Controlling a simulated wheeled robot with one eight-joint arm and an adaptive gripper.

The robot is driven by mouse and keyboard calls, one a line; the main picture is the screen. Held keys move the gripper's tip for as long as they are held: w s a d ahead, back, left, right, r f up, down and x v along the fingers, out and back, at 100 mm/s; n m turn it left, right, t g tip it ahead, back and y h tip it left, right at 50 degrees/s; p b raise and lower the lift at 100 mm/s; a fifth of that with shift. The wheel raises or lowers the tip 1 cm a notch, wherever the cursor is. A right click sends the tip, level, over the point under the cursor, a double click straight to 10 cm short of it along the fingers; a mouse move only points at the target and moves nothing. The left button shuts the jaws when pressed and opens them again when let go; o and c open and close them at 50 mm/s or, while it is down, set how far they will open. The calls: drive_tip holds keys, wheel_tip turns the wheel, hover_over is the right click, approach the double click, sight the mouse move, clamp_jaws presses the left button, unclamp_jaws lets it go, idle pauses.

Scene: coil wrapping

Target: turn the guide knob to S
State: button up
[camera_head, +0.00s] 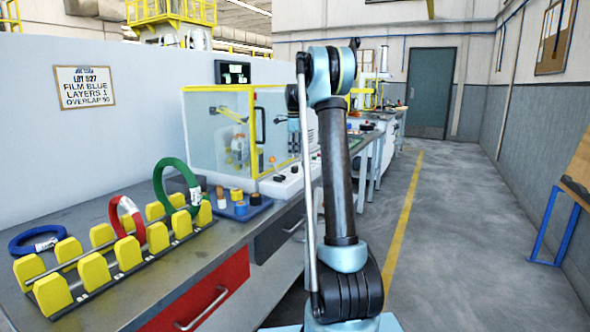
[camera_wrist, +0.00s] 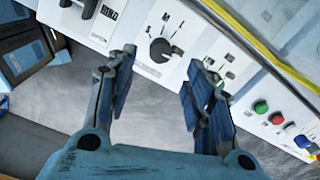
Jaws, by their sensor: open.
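In the wrist view, a black round knob (camera_wrist: 160,50) sits on a white panel (camera_wrist: 205,45). I see no contact with the knob. In the head view the white control panel (camera_head: 285,183) stands in front of the yellow-framed machine, and my arm hides part of it.
Green, red and blue buttons (camera_wrist: 261,106) are at the right. A clear yellow-framed enclosure (camera_head: 222,130) stands behind the panel. Yellow rack blocks (camera_head: 128,253) hold coils on the bench.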

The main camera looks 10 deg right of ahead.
sight(295, 170)
wheel_tip(295, 170, down, 8)
drive_tip(key=shift+r, duration=0.15)
drive_tip(key=shift+c, duration=0.6)
drive_tip(key=c, duration=1)
drive_tip(key=shift+o, duration=0.2)
drive_tip(key=shift+d, duration=0.15)
